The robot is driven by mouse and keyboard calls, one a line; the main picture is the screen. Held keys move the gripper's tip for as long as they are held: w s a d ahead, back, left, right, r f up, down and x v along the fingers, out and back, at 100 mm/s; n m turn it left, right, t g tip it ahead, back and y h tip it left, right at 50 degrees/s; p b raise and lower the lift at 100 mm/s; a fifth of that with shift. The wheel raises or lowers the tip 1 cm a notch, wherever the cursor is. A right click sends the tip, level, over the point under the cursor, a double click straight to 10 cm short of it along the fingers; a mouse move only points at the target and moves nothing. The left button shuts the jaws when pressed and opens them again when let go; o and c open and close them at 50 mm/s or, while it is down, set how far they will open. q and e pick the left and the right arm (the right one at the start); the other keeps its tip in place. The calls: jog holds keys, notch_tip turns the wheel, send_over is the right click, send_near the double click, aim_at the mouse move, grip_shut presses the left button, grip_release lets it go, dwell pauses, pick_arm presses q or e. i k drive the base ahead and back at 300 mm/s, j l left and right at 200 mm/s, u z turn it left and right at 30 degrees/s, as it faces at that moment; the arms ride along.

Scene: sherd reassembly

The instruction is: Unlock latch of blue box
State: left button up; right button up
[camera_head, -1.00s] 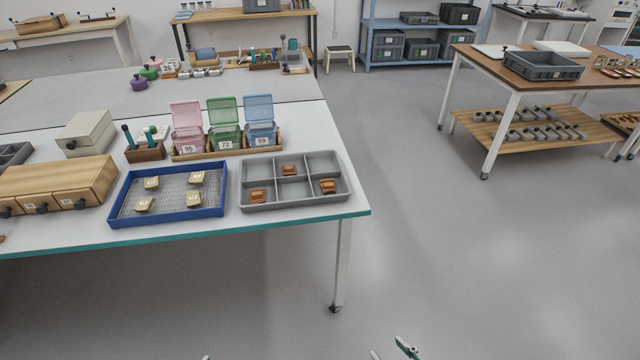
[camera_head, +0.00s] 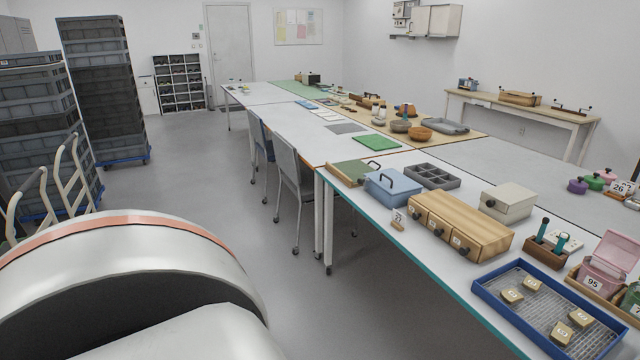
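A blue box (camera_head: 391,190) with a closed lid and a dark handle stands on the long white table, right of centre. It sits close to the table's front edge. Its latch is too small to make out from here. Neither of my grippers is in view. A large white rounded part with an orange band, which looks like my own arm, fills the lower left.
A grey divided tray (camera_head: 433,176), a green-topped board (camera_head: 354,172) and a wooden drawer unit (camera_head: 462,227) surround the box. Chairs (camera_head: 291,178) stand at the table's front side. Stacked grey crates (camera_head: 98,90) stand at left. Floor between is clear.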

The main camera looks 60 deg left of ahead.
aim_at(360, 181)
jog(key=j+u, duration=0.1)
jog(key=u, duration=1.45)
jog(key=i+j+u, duration=0.15)
jog(key=i+j, duration=0.3)
jog(key=i+j+u, duration=0.1)
jog(key=i+j, duration=0.3)
jog(key=i, duration=0.2)
jog(key=i+j+u, duration=0.15)
jog(key=i+j, duration=0.25)
jog(key=i, duration=0.15)
